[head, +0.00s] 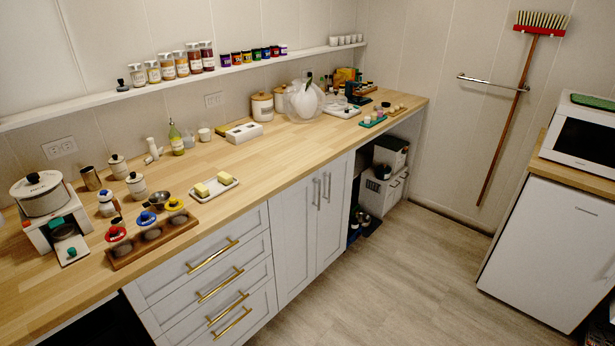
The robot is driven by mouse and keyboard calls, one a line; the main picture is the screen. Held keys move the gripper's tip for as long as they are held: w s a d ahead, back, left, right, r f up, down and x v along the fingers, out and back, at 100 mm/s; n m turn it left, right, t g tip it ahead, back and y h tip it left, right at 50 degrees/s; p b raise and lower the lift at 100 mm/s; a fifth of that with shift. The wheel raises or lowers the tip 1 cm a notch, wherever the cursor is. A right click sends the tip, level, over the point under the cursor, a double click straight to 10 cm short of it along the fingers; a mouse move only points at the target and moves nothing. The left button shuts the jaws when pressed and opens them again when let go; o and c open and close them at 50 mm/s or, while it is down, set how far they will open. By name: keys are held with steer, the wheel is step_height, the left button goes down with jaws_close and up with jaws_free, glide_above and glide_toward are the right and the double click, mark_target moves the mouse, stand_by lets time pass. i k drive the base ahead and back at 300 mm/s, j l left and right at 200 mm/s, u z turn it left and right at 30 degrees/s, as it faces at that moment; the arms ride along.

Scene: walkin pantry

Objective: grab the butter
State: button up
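The dish is near the counter's front edge, above the white drawers. My gripper does not show in the head view.
Behind stand a green bottle (175,138) and a white box (243,133). The counter right of the dish is clear. Open floor (400,270) lies in front.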

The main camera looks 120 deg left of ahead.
mark_target(200, 190)
steer(key=u, duration=4.8)
steer(key=i+l+u, duration=0.6)
steer(key=l+u, duration=0.15)
steer(key=i+l+u, duration=0.25)
steer(key=l+u, duration=0.25)
steer(key=l, duration=0.2)
steer(key=i+l+u, duration=0.1)
steer(key=l+u, duration=0.15)
steer(key=l, duration=0.15)
steer(key=l+u, duration=0.25)
steer(key=l, duration=0.15)
steer(key=i+l, duration=0.1)
steer(key=l, duration=0.75)
steer(key=i+l, duration=0.1)
steer(key=l, duration=0.75)
